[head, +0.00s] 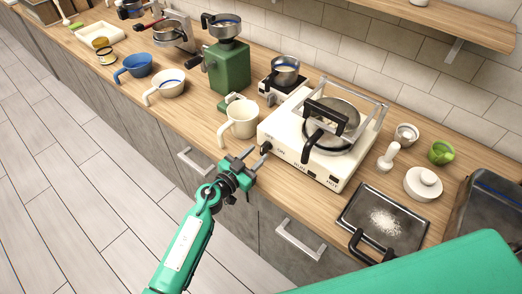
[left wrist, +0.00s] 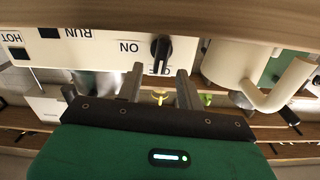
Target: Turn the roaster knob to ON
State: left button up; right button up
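The roaster (head: 294,149) is a white box on the counter, with a glass-lidded pan and a metal frame on top. Its black knob (left wrist: 160,50) is on the front panel, at the end nearest the white mug. The ON label (left wrist: 129,47) is beside the knob, and another label below it is partly hidden. The knob's grip stands upright in the left wrist view. My left gripper (head: 257,151) is open in front of the knob, its fingers (left wrist: 161,84) to either side of the knob's line and seemingly short of it. My right gripper is out of view.
A white mug (head: 242,119) stands close beside the knob end of the roaster. A green grinder (head: 228,68) and small scale stand behind. A dark tray with white powder (head: 354,209) lies right of the roaster. Drawer handles (head: 300,241) stick out below the counter edge.

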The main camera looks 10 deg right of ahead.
aim_at(262, 149)
pick_arm(q)
jog(key=shift+x, duration=1.55)
grip_shut()
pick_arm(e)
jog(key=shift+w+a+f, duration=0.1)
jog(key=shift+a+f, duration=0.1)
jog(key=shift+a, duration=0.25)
